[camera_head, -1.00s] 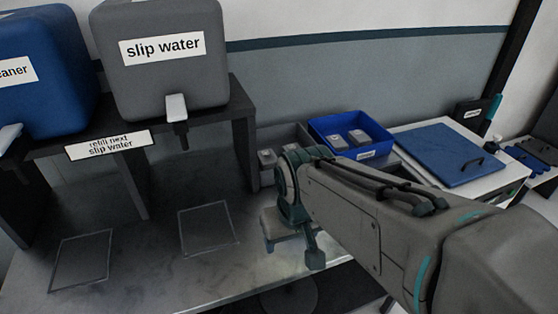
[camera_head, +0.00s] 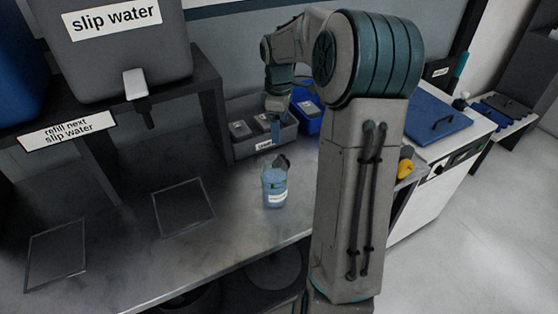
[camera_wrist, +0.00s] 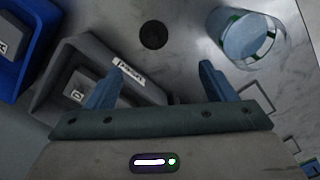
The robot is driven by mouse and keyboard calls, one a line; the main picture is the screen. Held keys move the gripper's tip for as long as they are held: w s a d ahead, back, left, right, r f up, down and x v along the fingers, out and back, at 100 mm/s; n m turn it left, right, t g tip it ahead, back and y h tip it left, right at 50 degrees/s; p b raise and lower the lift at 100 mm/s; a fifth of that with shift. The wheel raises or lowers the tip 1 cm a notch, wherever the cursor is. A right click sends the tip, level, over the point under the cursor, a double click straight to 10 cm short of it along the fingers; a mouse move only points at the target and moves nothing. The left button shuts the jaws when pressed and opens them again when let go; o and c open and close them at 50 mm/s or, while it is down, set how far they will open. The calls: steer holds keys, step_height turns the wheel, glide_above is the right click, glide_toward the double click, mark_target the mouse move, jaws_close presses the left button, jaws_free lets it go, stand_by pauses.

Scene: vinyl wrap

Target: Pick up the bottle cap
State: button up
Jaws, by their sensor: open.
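The bottle cap is a dark round disc (camera_wrist: 153,35) on the grey worktop in the wrist view, a little ahead of my fingertips. In the head view a dark piece (camera_head: 282,162) behind the top of the bottle looks like the same cap. The clear bottle with blue contents and a white label (camera_head: 274,188) stands upright on the worktop; the wrist view shows it (camera_wrist: 246,38) to the right of the cap, apart from it. My gripper (camera_wrist: 161,66) is open and empty, pointing down above the worktop. In the head view its fingers (camera_head: 277,129) are in front of the grey bin.
A grey bin (camera_head: 243,148) holding grey items sits behind the bottle, left of the cap in the wrist view. A blue bin (camera_head: 314,124) stands beside it. The shelf (camera_head: 212,107) with the slip water container (camera_head: 130,45) is at left. Worktop around two outlined squares is bare.

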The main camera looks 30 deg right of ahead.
steer(key=f, duration=0.9)
steer(key=w+d+f, duration=0.1)
steer(key=f, duration=0.4)
steer(key=shift+d+f, duration=0.1)
steer(key=shift+f, duration=0.15)
steer(key=shift+c, duration=0.4)
steer(key=c, duration=1)
